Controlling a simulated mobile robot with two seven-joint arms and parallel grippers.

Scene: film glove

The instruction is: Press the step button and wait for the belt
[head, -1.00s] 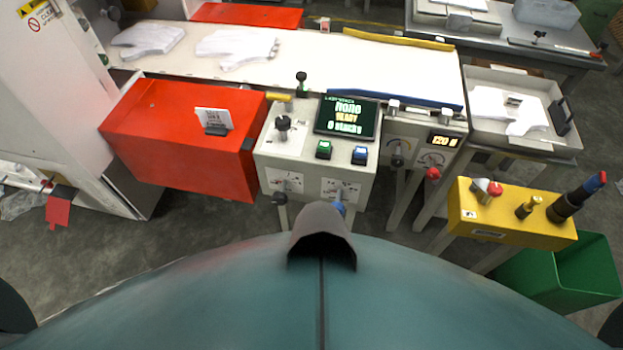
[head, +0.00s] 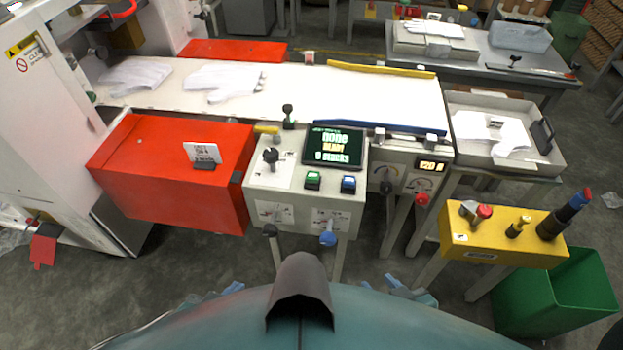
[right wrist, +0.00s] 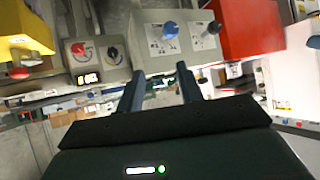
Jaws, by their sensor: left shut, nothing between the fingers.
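The grey control console (head: 258,203) stands in front of the belt (head: 320,95) in the head view. Its top carries a green button (head: 313,180), a blue button (head: 348,184) and a dark screen (head: 334,146) with green and yellow text. Button labels are too small to read. Two white glove shapes (head: 222,80) lie flat on the belt's left part. My left gripper (head: 213,297) shows partly at the bottom edge, shut and empty, well short of the console. My right gripper (head: 408,292) is also low; in the right wrist view (right wrist: 160,72) its fingers are apart and empty, toward the console front.
A red box (head: 170,175) adjoins the console on the left. A yellow button stand (head: 490,240) and green bin (head: 560,295) are at the right. A tray (head: 535,108) with white film is at the belt's right end. A black knob (head: 270,158) rises beside the buttons.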

